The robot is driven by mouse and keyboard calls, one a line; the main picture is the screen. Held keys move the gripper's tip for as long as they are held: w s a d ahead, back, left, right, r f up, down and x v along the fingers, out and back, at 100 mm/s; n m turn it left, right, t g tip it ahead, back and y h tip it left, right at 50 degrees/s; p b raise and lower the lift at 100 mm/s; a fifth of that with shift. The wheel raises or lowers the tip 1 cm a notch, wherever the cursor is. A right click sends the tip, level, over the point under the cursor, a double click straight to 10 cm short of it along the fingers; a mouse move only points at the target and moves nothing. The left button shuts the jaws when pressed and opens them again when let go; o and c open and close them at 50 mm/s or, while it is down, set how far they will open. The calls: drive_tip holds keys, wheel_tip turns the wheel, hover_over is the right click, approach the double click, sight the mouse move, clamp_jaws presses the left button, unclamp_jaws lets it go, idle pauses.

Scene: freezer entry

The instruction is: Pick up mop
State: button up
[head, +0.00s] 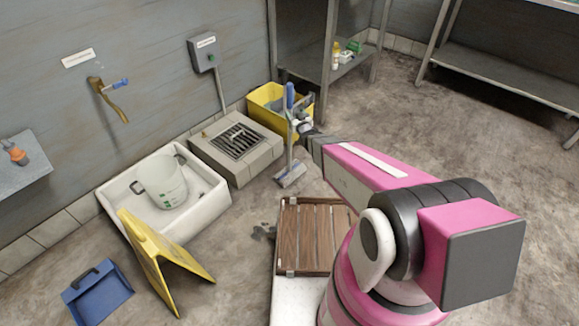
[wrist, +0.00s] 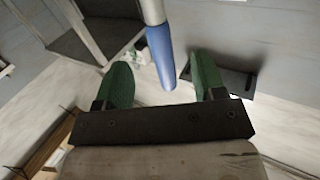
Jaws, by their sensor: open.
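The mop stands nearly upright, with a blue grip (head: 290,95) at the top of a grey pole and a flat grey-blue head (head: 290,174) on the floor. In the head view my gripper (head: 301,119) is at the pole just below the blue grip. In the wrist view my gripper (wrist: 162,66) is open, with green fingers on either side of the mop's blue grip (wrist: 161,58). There is a gap on both sides of the grip. The mop head is not in the wrist view.
A yellow bucket (head: 262,112) stands behind the mop, beside a floor drain block (head: 215,162). A white basin (head: 215,204) holds a pail. A yellow floor sign (head: 165,262), a blue dustpan (head: 97,294) and a wooden slatted board (head: 310,235) are nearer. Open floor lies right.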

sight(289, 102)
drive_tip(key=x, duration=1)
drive_tip(key=shift+w+d+r, duration=0.1)
drive_tip(key=shift+w+r, duration=0.05)
drive_tip(key=shift+r, duration=0.1)
drive_tip(key=c, duration=1)
